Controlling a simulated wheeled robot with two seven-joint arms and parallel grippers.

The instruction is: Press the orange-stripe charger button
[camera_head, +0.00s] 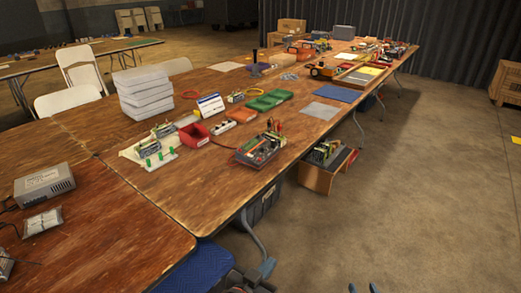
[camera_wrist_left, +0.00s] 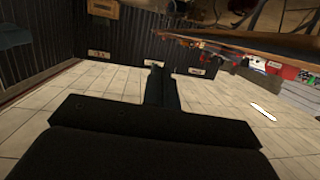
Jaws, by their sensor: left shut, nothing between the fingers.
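I cannot make out with certainty an orange stripe or a button on any charger. A dark device with reddish edges and upright leads (camera_head: 258,150) lies near the front edge of the long wooden table (camera_head: 180,215). A grey box with a pale label (camera_head: 45,184) stands at the left of the near table. My left gripper (camera_head: 266,268) is low by the front table edge, apart from these devices; in the left wrist view its fingers (camera_wrist_left: 158,85) are together and empty. Two blue tips of my right gripper (camera_head: 362,288) show apart at the bottom edge, over the floor.
A red bin (camera_head: 194,136), green trays (camera_head: 269,100) and stacked grey cases (camera_head: 143,93) stand on the table. Below are an open wooden box (camera_head: 319,180) and a blue seat (camera_head: 198,270).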

